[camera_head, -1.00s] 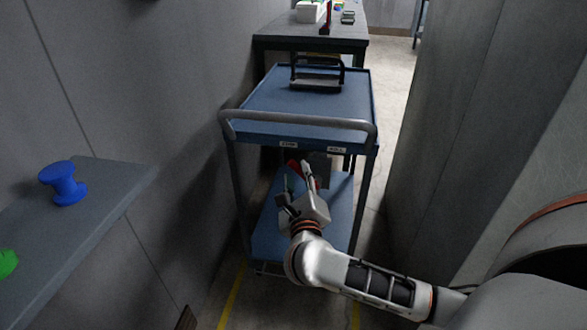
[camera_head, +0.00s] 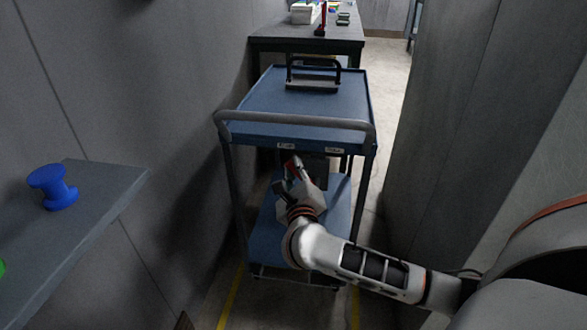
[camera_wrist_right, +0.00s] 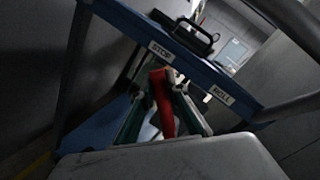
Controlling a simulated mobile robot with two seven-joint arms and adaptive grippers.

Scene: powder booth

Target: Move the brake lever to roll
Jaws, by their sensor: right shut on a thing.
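The red brake lever (camera_head: 291,166) shows below the front edge of the blue cart's top shelf, nearer the left label than the right one. In the right wrist view the red lever (camera_wrist_right: 163,105) stands between the fingers, below the STOP label (camera_wrist_right: 161,51) and left of the ROLL label (camera_wrist_right: 221,95). My right gripper (camera_head: 292,179) is shut on the lever; its fingers also show in the wrist view (camera_wrist_right: 164,98). The lever's lower end is hidden by the gripper. My left gripper is not in view.
The blue cart (camera_head: 262,100) has a grey push handle (camera_head: 295,120) above my right gripper and a black-handled item (camera_head: 312,84) on top. A wall stands close at left, with a shelf (camera_head: 95,200) holding a blue spool (camera_head: 54,187). A grey panel (camera_head: 450,120) stands at right.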

